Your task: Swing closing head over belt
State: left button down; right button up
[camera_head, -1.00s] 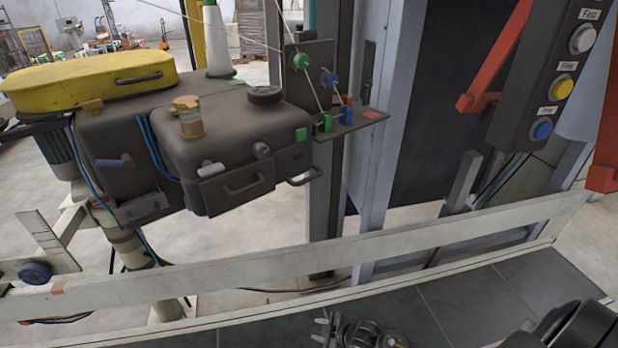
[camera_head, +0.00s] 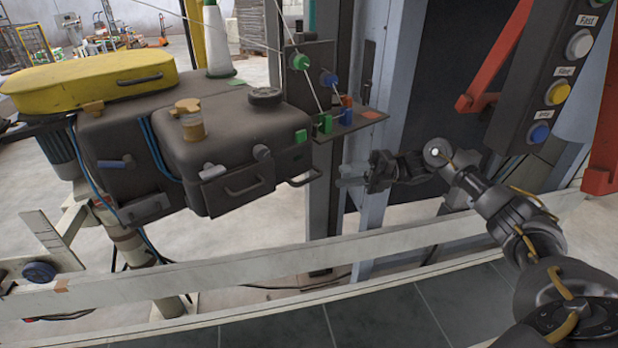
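The closing head (camera_head: 240,150) is a dark grey sewing-machine body with a yellow cover (camera_head: 90,80), at the left on a post. A bar handle (camera_head: 248,185) is on its front, and a second handle (camera_head: 304,178) sticks out at its right end. My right gripper (camera_head: 342,176) points left, just right of that end handle and apart from it. Its fingers look open with nothing between them. My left gripper is not in view. I cannot pick out the belt for sure.
A pale rail (camera_head: 240,276) crosses below the head. A thread bracket (camera_head: 345,125) overhangs near my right gripper. A button panel (camera_head: 555,80) and red bars (camera_head: 500,55) are at the right. A blue-grey column (camera_head: 378,95) stands behind my gripper.

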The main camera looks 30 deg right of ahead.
aim_at(309, 180)
jog(key=p+x, duration=0.2)
jog(key=x, duration=0.2)
jog(key=p+x, duration=0.3)
jog(key=x, duration=0.1)
jog(key=shift+a+r, duration=0.25)
jog(key=shift+a, duration=0.15)
jog(key=shift+w+a+f+p, duration=0.15)
jog(key=shift+a+p, duration=0.25)
jog(key=shift+a, duration=0.25)
jog(key=shift+c, duration=0.4)
grip_shut()
